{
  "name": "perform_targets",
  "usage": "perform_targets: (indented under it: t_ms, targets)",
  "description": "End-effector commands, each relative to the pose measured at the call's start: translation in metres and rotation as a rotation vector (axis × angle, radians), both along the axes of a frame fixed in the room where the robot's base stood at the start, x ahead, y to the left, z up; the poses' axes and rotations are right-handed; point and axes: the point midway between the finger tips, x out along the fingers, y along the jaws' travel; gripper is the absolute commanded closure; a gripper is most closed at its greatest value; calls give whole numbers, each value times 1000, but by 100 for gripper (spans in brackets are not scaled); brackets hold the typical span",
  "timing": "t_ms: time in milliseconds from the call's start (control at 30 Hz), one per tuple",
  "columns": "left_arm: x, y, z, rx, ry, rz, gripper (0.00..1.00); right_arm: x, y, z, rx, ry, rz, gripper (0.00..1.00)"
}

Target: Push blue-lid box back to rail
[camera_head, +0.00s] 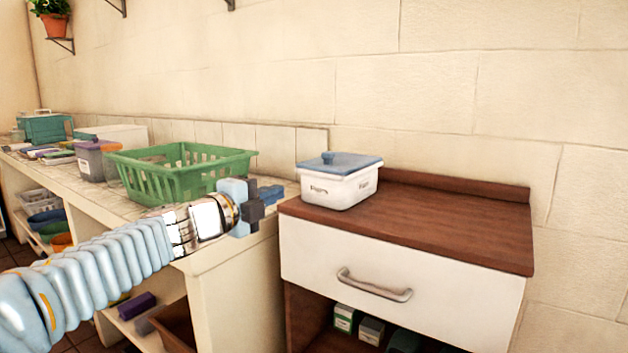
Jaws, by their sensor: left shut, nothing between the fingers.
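A white box with a blue lid (339,180) stands upright on the brown wooden top of a cabinet, near its left end. A raised wooden rail (455,186) runs along the back edge of that top, against the wall. The box's rear side is hidden, so I cannot tell whether it touches the rail. My left gripper (272,194) is shut and empty, to the left of the box and a little lower in the picture, apart from it. My right gripper is not in view.
A green basket (180,172) stands on the stone counter behind my left arm. The cabinet top (440,222) is clear right of the box. A drawer handle (374,287) sticks out in front.

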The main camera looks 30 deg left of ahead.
Motion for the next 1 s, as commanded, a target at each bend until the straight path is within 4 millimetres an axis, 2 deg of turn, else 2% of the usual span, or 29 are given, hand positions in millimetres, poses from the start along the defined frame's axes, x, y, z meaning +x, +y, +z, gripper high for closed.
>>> perform_targets:
  t_ms: [300,500,700,1000]
  targets:
    - [68,-8,-1,-4,2,-3,100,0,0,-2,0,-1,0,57]
    - [102,-12,-1,-4,1,-2,100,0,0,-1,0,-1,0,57]
    - [119,-14,0,-3,0,-2,100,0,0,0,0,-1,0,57]
    - [121,-15,0,-3,0,-1,100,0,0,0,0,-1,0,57]
